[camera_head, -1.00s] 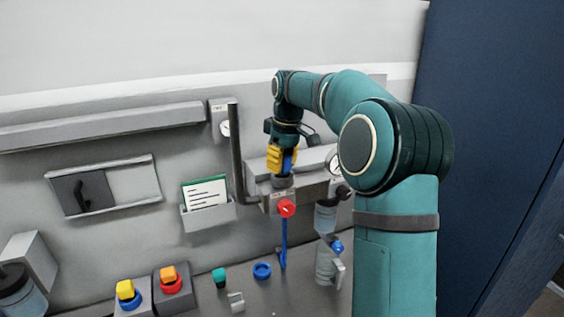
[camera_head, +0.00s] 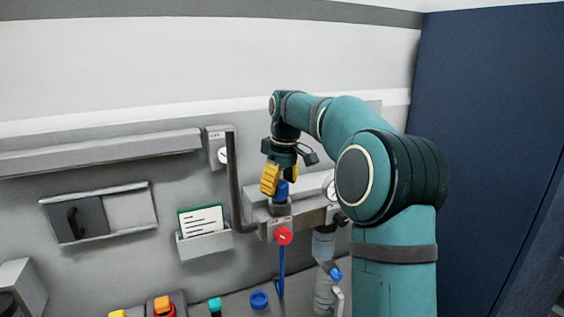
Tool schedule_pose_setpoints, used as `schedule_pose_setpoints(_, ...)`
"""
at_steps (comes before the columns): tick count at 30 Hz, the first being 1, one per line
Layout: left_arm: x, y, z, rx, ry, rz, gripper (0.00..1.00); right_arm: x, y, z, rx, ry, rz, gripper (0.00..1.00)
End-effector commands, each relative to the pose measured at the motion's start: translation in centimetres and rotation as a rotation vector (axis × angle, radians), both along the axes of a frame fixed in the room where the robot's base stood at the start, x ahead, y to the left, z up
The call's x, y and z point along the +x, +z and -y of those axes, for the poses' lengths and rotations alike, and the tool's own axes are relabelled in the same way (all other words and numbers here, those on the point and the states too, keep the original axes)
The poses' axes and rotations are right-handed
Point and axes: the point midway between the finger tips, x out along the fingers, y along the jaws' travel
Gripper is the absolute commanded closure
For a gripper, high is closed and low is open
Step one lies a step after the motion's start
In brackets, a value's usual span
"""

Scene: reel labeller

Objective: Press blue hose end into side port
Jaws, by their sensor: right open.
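A blue hose end (camera_head: 282,189) stands upright at a dark round port (camera_head: 281,207) on top of the grey valve block (camera_head: 312,217). How deep it sits cannot be told. My right gripper (camera_head: 274,186) comes from above with yellow fingers. It is open, with one finger beside the blue end on the left; the other finger is largely hidden. A blue hose or strap (camera_head: 281,272) hangs below the red knob (camera_head: 284,236) on the block's front. My left gripper is not in view.
A dark vertical pipe (camera_head: 236,180) stands left of the block, and a gauge (camera_head: 330,188) is at its right. A card holder (camera_head: 205,241) is on the wall. A blue ring (camera_head: 259,300) and a teal cap (camera_head: 215,306) are on the surface below.

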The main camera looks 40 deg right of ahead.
Motion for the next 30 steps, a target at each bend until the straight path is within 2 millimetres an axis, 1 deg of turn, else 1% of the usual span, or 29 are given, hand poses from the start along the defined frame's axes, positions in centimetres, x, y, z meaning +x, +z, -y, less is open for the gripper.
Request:
schedule_pose_setpoints(1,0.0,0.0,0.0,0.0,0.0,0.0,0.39,-0.1,1.1,0.1,-0.002,0.0,0.006,0.33)
schedule_pose_setpoints(6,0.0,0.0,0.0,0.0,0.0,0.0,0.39,-0.5,4.7,0.2,-0.002,-0.001,0.004,0.33)
schedule_pose_setpoints(9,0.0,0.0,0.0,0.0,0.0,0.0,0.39,-0.7,6.6,0.2,-0.002,-0.001,0.004,0.33)
schedule_pose_setpoints(12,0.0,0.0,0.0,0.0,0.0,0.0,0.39,-0.9,8.0,0.3,-0.001,-0.001,0.002,0.33)
schedule_pose_setpoints(18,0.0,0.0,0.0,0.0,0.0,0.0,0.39,-1.1,9.5,0.3,-0.001,0.0,0.0,0.33)
schedule_pose_setpoints(30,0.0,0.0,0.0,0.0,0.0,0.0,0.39,-1.2,9.8,0.3,0.0,0.0,0.0,0.33)
